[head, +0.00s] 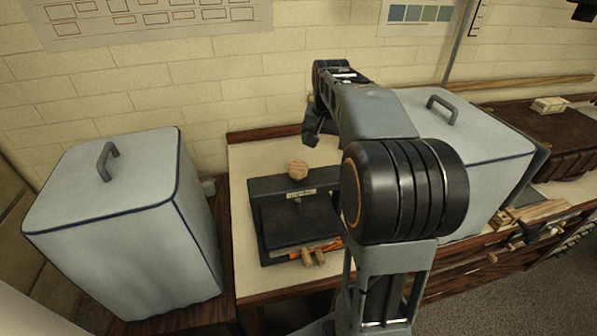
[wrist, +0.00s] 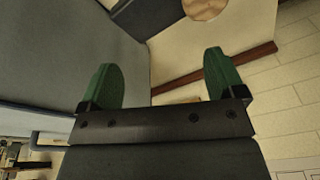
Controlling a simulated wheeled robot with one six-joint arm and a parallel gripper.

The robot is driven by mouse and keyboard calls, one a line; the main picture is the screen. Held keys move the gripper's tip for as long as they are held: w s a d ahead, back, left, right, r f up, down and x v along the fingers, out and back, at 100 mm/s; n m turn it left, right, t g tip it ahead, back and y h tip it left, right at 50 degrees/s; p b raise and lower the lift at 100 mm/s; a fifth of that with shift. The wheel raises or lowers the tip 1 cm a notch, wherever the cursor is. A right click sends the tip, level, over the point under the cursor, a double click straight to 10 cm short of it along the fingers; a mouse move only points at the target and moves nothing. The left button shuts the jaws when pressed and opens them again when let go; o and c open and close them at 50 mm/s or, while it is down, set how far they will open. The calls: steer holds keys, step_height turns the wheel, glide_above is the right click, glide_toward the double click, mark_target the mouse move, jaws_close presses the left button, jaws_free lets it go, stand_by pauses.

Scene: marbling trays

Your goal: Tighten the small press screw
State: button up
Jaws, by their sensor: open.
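The small press is a dark frame (head: 282,186) with a flat plate, standing on the pale bench top. Its screw has a round wooden knob (head: 298,169) on top of the crossbar. In the wrist view the knob (wrist: 204,7) is cut off by the top edge, next to part of the dark press (wrist: 147,14). My gripper (head: 312,137) is above and behind the knob in the head view, apart from it. The wrist view shows its two green fingers (wrist: 162,78) spread with nothing between them. My arm hides part of the bench right of the press.
A large grey lidded bin (head: 125,225) stands left of the press. Another grey lidded box (head: 490,145) stands to the right, partly behind my arm. Orange strips and wooden pegs (head: 314,257) lie at the press's front. A brick wall rises behind the bench.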

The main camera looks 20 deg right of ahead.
mark_target(298, 165)
steer(key=w+a+f+n+y, duration=0.1)
steer(key=a+f+n, duration=0.1)
steer(key=n, duration=0.3)
steer(key=w+a+f+n+y+p, duration=0.1)
steer(key=w+f+n, duration=0.1)
steer(key=f+n, duration=0.3)
steer(key=w+a+f+n+t+y+p, duration=0.1)
steer(key=w+a+f+n+y, duration=0.1)
steer(key=f+n, duration=0.2)
steer(key=shift+a+f+n, duration=0.1)
steer(key=shift+a+n, duration=0.05)
steer(key=shift+n, duration=0.5)
steer(key=shift+a+f+n, duration=0.1)
steer(key=shift+a+n, duration=0.05)
steer(key=shift+n, duration=0.5)
steer(key=shift+c, duration=0.5)
steer(key=c, duration=0.8)
steer(key=shift+c, duration=0.2)
steer(key=shift+f+m+b, duration=0.1)
steer(key=shift+m+b, duration=0.2)
steer(key=shift+b, duration=0.1)
